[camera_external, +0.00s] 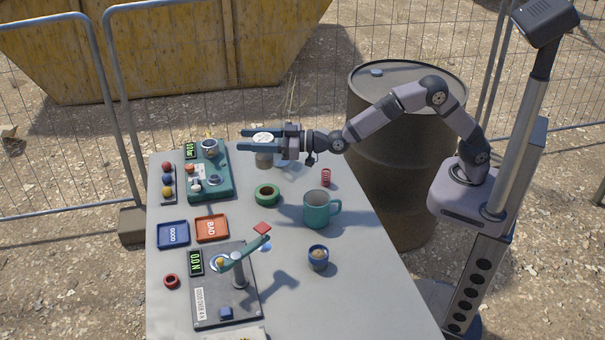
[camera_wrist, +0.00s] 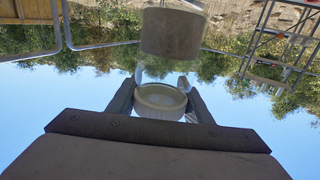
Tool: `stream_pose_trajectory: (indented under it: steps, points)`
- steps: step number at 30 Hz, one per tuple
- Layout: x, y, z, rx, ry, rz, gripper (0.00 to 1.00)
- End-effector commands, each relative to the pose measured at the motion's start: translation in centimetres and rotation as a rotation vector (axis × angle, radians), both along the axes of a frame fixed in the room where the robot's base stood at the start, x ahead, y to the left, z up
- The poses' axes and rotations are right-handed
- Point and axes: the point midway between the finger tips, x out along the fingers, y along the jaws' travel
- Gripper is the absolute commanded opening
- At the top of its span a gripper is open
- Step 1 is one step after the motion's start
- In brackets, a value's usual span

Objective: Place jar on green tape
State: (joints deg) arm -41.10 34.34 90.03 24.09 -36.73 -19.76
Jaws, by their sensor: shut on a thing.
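The green tape (camera_external: 267,204) is a ring lying flat on the table, near its middle, with nothing on it. My gripper (camera_external: 262,139) is level, pointing left, and sits beyond the tape toward the table's far edge. It is shut on the jar (camera_external: 264,159), with one finger on each side near the pale lid. The jar looks upright and clear, with brown-grey matter at its bottom. In the wrist view, which is upside down, the lid lies between the fingers and the jar's brown-grey contents (camera_wrist: 172,34) show above it. The jar's height above the table is hard to tell.
A teal device with dials (camera_external: 222,188) stands left of the jar. A teal mug (camera_external: 317,211) and a red coil (camera_external: 325,177) stand right of the tape.

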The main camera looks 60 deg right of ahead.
Motion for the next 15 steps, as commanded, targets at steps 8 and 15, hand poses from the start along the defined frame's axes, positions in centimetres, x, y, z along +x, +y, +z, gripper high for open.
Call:
stream_pose_trajectory:
  steps: [8, 15]
  points:
    - [0.0, 0.0, -3.3, -0.003, 0.000, 0.000, 0.04]
    - [0.0, 0.0, -5.7, 0.001, -0.004, 0.000, 0.04]
